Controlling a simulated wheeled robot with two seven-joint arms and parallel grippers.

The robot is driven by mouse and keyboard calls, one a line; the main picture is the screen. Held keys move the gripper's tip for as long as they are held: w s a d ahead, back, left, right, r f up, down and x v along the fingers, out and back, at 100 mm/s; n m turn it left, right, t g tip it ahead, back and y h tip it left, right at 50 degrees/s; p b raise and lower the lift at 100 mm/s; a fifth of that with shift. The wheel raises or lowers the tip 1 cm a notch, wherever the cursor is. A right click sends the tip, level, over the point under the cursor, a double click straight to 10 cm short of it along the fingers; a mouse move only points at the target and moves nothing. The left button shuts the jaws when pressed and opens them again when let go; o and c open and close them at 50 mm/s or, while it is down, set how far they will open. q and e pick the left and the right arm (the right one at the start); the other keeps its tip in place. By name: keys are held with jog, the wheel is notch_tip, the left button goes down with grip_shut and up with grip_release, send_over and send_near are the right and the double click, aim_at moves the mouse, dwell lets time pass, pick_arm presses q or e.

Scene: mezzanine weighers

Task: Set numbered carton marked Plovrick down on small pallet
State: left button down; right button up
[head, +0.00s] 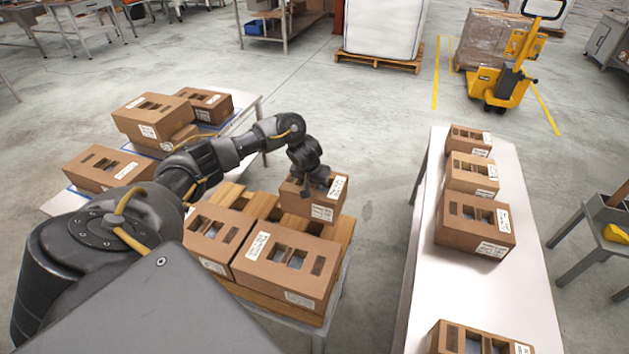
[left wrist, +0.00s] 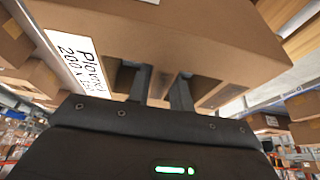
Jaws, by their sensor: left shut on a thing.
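The carton marked Plovrick (head: 300,203) is a brown box with white labels. In the left wrist view the carton (left wrist: 180,35) fills the top, and its label reads "Plovrick". My left gripper (head: 320,184) is shut on the carton from above; its two fingers (left wrist: 162,84) go into slots in the box. The carton is over the back right part of the small wooden pallet (head: 344,231); I cannot tell whether it touches the slats. Two other cartons (head: 286,268) (head: 213,238) sit on the pallet's front and left. My right gripper is not in view.
A table with several cartons (head: 107,168) stands left, behind my left arm. A long white table (head: 425,260) with several cartons stands right. Bare slats (head: 262,206) show behind the front cartons. A yellow pallet truck (head: 500,85) stands far back.

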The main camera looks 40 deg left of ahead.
pick_arm(q)
jog(key=shift+f, duration=0.2)
dwell(0.3)
notch_tip(320, 180, down, 11)
jog(key=b, duration=0.5)
jog(key=shift+f+b, duration=0.15)
jog(key=shift+b, duration=0.15)
dwell(0.6)
jog(key=shift+f, duration=0.25)
dwell(0.5)
jog(key=c, duration=1.2)
grip_release()
jog(key=shift+o, duration=0.2)
jog(key=shift+r, duration=0.1)
